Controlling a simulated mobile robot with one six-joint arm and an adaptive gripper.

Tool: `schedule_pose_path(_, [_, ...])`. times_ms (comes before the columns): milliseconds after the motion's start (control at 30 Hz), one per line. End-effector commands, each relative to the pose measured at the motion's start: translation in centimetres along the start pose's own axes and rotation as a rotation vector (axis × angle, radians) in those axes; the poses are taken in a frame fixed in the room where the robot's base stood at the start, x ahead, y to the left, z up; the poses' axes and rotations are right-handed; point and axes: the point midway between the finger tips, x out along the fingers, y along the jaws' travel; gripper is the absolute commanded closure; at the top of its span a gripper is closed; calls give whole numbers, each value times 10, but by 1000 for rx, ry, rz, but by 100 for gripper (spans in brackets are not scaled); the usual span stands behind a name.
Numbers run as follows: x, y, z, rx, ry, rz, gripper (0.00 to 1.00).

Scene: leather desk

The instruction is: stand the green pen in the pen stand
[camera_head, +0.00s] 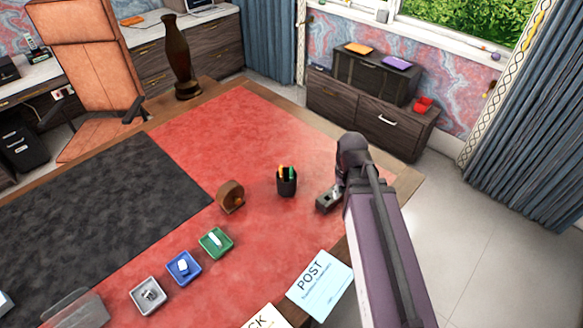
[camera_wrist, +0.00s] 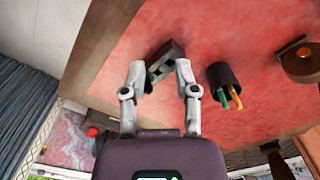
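The pen stand (camera_head: 287,186) is a black cup standing upright on the red desk top, left of my arm. A green pen (camera_head: 292,173) and a yellow-orange pen (camera_head: 282,171) stick up out of its mouth. In the wrist view the pen stand (camera_wrist: 223,76) is right of my gripper, with the green pen (camera_wrist: 224,98) and the orange pen (camera_wrist: 237,102) showing. My gripper (camera_wrist: 158,72) has its two grey fingers spread apart, with no pen between them. It is apart from the stand. In the head view my arm hides the fingers.
A dark grey block-like object (camera_head: 327,200) lies beside my gripper and shows beyond the fingertips (camera_wrist: 166,62). Green (camera_head: 229,249), blue (camera_head: 197,276) and grey (camera_head: 160,305) trays and a POST card (camera_head: 318,290) lie nearer.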

Motion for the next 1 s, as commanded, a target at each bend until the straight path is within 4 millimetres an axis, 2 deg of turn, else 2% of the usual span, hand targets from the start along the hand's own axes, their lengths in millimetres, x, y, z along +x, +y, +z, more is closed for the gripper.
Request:
schedule_pose_path(33, [-1,-7,-16,12,0,0,61])
schedule_pose_path(267, [-2,-43,-79,106,0,-1,61])
schedule_pose_path(600, [-5,-113,-173,269,0,-1,61])
schedule_pose_path(800, [-6,-143,-203,334,0,-1,61])
schedule_pose_path(1000, [-6,-152,-211,357,0,-1,61])
